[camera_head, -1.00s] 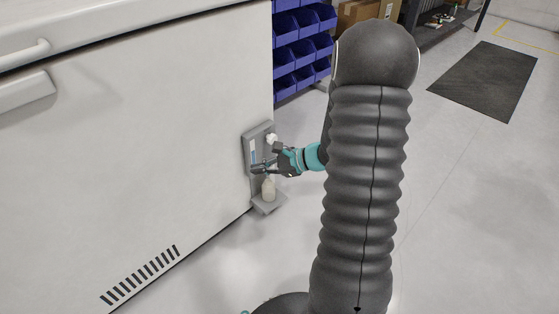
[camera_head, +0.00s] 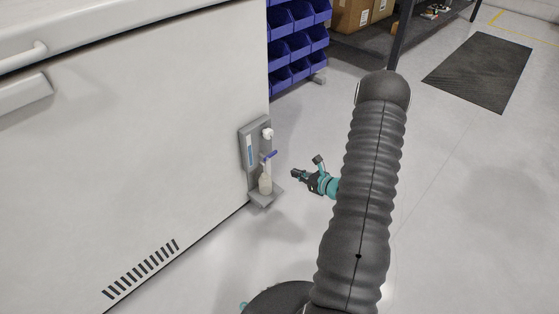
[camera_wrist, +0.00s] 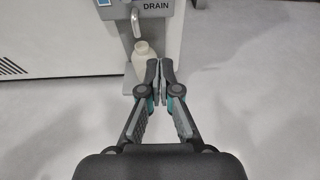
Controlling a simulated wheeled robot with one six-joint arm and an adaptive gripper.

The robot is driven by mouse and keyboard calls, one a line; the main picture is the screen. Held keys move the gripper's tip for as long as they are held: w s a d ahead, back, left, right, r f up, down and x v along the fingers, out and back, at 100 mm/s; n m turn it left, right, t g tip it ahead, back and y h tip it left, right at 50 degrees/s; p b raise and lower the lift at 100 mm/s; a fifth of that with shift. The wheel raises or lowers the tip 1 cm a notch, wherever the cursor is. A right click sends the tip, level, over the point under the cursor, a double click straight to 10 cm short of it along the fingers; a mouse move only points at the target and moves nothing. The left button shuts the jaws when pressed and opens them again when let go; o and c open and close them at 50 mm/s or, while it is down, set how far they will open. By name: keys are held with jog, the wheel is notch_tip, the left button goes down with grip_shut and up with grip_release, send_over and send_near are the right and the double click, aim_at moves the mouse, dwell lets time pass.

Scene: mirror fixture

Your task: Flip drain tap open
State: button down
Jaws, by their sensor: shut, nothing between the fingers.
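The drain tap has a blue lever (camera_head: 270,155) on a grey bracket (camera_head: 246,138) at the corner of the white cabinet. In the head view the lever points out sideways, to the right and slightly up. A pale bottle (camera_head: 265,184) stands below on the bracket's shelf. In the wrist view I see the curved metal spout (camera_wrist: 136,23) above the bottle (camera_wrist: 144,57) and the DRAIN label; the lever is out of that view. My gripper (camera_head: 294,173) is shut and empty, right of the tap and apart from it; its fingertips (camera_wrist: 159,70) meet in the wrist view.
The white cabinet (camera_head: 130,140) fills the left side. Blue bins (camera_head: 298,45) stand behind it, with cardboard boxes (camera_head: 357,15) and a dark shelf at the back. A black mat (camera_head: 480,70) lies on the floor at the right. The floor around my gripper is clear.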

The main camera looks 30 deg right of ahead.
aim_at(271, 156)
jog(key=w+a, duration=0.3)
jog(key=w, duration=0.5)
jog(key=shift+w+a+r, duration=0.15)
jog(key=shift+w+r, duration=0.2)
jog(key=shift+w, duration=0.05)
